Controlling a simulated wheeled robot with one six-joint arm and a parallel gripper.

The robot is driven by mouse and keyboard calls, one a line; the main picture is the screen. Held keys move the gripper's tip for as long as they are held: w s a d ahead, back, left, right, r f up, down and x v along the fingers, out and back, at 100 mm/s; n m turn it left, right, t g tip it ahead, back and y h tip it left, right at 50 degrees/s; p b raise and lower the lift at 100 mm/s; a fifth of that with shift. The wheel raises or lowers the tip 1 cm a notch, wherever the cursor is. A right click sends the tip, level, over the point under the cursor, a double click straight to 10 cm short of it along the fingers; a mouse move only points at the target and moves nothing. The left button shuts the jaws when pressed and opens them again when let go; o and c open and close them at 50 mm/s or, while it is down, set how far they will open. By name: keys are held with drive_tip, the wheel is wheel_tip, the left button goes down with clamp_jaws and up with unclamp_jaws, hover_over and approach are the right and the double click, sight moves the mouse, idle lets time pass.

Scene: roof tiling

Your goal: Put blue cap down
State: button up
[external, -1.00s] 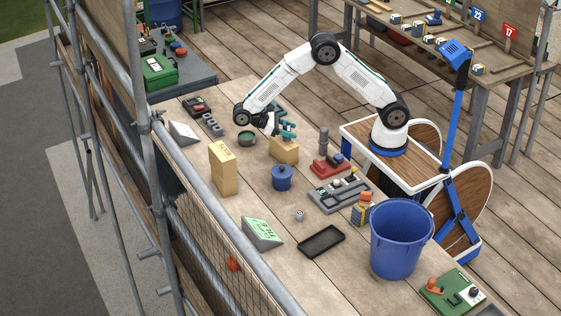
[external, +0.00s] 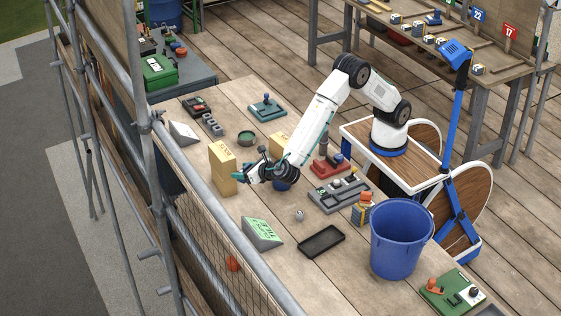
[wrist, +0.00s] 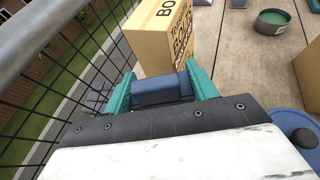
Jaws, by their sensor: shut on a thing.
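My gripper (wrist: 160,90) is shut on the dark blue cap (wrist: 161,92), which sits between its teal fingers in the wrist view. In the external view my gripper (external: 246,174) is low over the front part of the table, beside the tan bolts box (external: 224,172). The same box stands just beyond the fingertips in the wrist view (wrist: 160,38). Whether the cap touches the table or the box, I cannot tell. The cap is hard to make out in the external view.
A blue lidded pot (wrist: 300,128) is close on the right, mostly hidden by my arm in the external view. A green cup (external: 246,138) and a second tan box (external: 277,142) stand behind. A mesh guardrail (wrist: 60,80) runs along the left.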

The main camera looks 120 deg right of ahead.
drive_tip(key=w+a+f+n+t+y, duration=0.1)
drive_tip(key=w+a+n+t+y, duration=0.15)
drive_tip(key=w+a, duration=0.2)
drive_tip(key=n+t, duration=0.1)
hover_over(238, 210)
wheel_tip(238, 210, down, 6)
drive_tip(key=shift+a+f, duration=0.15)
drive_tip(key=shift+f, duration=2.05)
drive_tip(key=o, duration=1)
drive_tip(key=shift+f, duration=0.1)
